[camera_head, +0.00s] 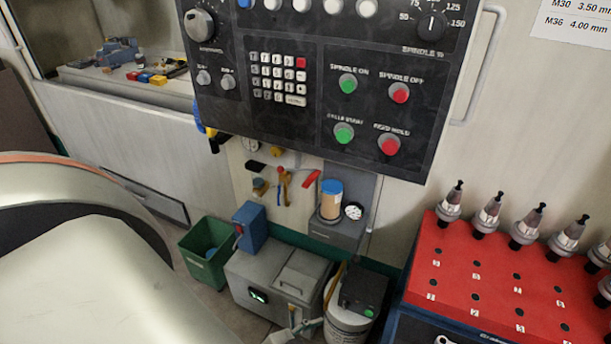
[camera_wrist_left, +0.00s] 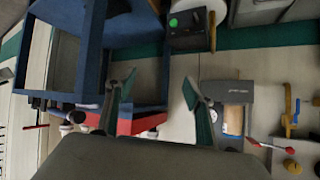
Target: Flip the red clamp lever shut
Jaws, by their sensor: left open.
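A red lever (camera_head: 311,179) stands out at a slant from the pale machine wall, below the control panel. A similar red handle shows at the lower right of the left wrist view (camera_wrist_left: 266,146). I cannot tell for sure that this is the clamp lever. Small red and yellow blocks (camera_head: 151,78) also lie inside the machine at the upper left. My left gripper (camera_wrist_left: 158,92) is open, its fingers spread with nothing between them, to the left of the red handle and apart from it. My right gripper is not in view.
The control panel (camera_head: 325,90) overhangs the wall fittings. A grey bracket (camera_head: 338,229) carries an orange, blue-topped canister (camera_head: 331,200). Below are a grey tank (camera_head: 275,280) and green bin (camera_head: 207,263). A red-topped tool cart (camera_head: 505,270) stands right. My arm fills the lower left.

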